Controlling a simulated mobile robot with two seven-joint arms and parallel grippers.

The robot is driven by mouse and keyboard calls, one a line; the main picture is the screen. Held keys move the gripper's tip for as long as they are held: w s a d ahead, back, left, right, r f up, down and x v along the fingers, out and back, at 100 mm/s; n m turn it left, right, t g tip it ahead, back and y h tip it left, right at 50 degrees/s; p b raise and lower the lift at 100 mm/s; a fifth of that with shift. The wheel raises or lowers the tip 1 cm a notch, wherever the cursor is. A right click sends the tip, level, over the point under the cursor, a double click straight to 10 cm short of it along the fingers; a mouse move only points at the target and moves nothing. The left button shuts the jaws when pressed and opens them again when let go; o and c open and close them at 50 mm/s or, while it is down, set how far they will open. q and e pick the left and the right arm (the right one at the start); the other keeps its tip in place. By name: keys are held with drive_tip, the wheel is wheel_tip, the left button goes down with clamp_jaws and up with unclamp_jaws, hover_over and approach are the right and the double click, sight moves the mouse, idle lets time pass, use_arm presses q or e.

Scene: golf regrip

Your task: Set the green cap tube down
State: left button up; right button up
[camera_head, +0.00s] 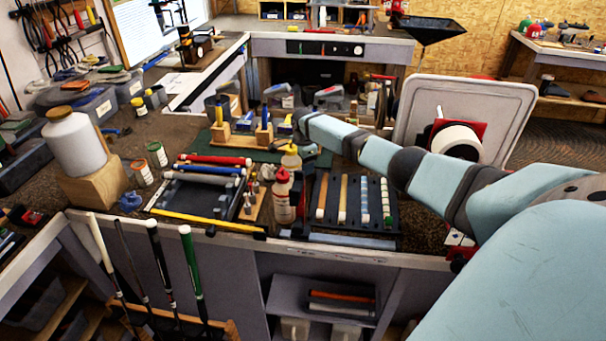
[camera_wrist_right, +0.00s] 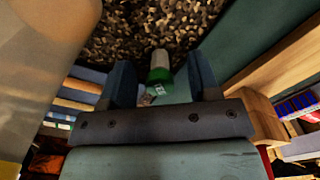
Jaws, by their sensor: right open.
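The green cap tube (camera_wrist_right: 158,76) shows in the right wrist view as a short white piece with a green band or cap. It is between the two fingers of my right gripper (camera_wrist_right: 161,80), with dark speckled surface behind it. The fingers are apart, and gaps show on both sides of the tube. In the head view my right arm reaches left across the bench, ending near the wooden blocks at the middle. I cannot make out the tube there. My left gripper is not in view.
A red-capped bottle (camera_head: 283,196) and a dark tray of rods (camera_head: 351,229) stand in front of the arm's end. A large white jar (camera_head: 75,142) stands at the left. Clubs lean at the front edge.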

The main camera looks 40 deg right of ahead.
drive_tip(key=shift+f, duration=0.3)
drive_tip(key=shift+r, duration=0.15)
drive_tip(key=shift+c, duration=1.2)
drive_tip(key=c, duration=0.7)
clamp_jaws()
